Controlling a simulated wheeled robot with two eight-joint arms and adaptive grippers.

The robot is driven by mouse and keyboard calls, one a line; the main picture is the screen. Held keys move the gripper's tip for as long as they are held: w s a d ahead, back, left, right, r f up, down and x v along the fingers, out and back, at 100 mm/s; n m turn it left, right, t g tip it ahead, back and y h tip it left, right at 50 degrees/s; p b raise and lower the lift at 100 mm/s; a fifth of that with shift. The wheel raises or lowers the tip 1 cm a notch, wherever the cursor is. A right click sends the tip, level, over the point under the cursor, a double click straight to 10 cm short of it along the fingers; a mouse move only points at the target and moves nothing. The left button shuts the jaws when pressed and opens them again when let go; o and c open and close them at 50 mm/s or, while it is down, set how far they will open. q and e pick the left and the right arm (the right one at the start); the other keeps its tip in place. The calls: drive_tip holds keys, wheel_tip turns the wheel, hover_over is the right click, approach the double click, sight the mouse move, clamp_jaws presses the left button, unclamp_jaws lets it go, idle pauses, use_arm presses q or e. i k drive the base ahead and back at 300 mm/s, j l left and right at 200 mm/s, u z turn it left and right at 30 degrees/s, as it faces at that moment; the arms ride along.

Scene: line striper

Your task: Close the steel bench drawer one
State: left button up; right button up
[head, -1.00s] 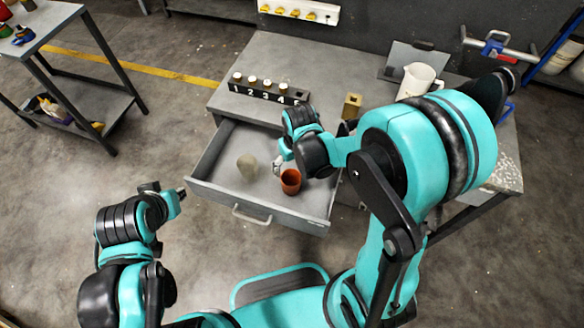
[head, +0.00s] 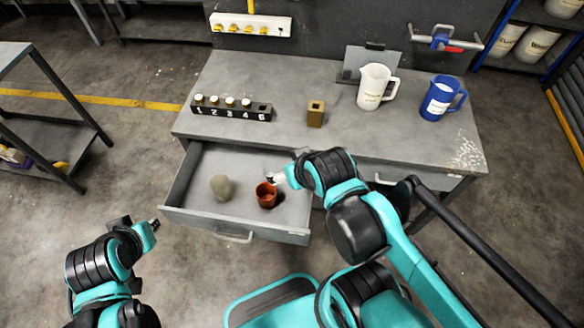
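The steel bench drawer (head: 190,219) is pulled out at the left front of the grey bench (head: 280,76). Its handle (head: 234,238) is on the front panel. A grey stone-like lump (head: 221,187) and a reddish-brown cup (head: 266,195) stand inside it. My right gripper (head: 272,179) is over the drawer, right beside the cup's rim; its fingers are small and partly hidden, so I cannot tell whether they touch the cup. My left gripper (head: 155,223) is empty-looking, in the air left of the drawer front; its finger opening is unclear.
On the bench are a numbered rack (head: 232,110) with several white-capped pieces, a brass block (head: 315,114), a white jug (head: 373,87) and a blue mug (head: 441,97). A second, shut drawer is at the right. Open floor lies in front and left.

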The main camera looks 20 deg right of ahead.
sight(190, 202)
drive_tip(key=j+z, duration=0.15)
drive_tip(key=k+l+u, duration=0.1)
drive_tip(key=l+u, duration=0.15)
drive_tip(key=k+l+u, duration=0.15)
drive_tip(key=l+u, duration=0.15)
drive_tip(key=k+l+u, duration=0.25)
drive_tip(key=i+l, duration=0.1)
